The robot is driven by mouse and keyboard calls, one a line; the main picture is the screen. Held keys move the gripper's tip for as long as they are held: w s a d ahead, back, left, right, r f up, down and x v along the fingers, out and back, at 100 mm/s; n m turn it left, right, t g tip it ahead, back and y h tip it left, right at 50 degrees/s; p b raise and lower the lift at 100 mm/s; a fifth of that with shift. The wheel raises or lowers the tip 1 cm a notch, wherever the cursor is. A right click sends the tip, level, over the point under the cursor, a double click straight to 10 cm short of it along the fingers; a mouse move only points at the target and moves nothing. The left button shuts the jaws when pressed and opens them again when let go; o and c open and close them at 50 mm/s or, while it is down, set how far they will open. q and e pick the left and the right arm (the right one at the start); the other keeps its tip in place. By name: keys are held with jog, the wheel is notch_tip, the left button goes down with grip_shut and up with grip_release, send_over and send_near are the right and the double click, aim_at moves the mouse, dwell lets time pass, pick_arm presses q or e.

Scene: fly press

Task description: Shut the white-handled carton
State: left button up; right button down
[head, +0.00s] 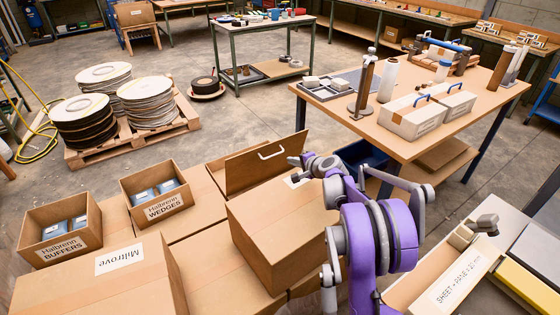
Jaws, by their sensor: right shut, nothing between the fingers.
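The white-handled carton shows as a brown cardboard panel (245,172) standing raised, with a white handle (271,152) near its top edge. The panel stands behind the top of a large brown box (265,225). I cannot tell whether that box is the carton's body. My right gripper (296,170), on a purple and grey arm, is shut and empty. It is just right of the handle in the picture, near the panel's right end and above the box top. I cannot tell whether it touches either. The arm hides the box's right side. My left gripper is not in view.
Open boxes marked wedges (157,211) and buffers (62,245) stand at left, with a closed Miltrove box (100,290) in front. A workbench (400,140) with blue-handled white boxes (412,118) is at right. Bare floor (225,125) lies behind.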

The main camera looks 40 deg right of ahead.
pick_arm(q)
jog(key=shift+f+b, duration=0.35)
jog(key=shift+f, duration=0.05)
pick_arm(e)
jog(key=a+x, duration=0.1)
jog(key=x, duration=0.8)
jog(key=shift+w+d, duration=0.25)
jog(key=shift+d, duration=0.2)
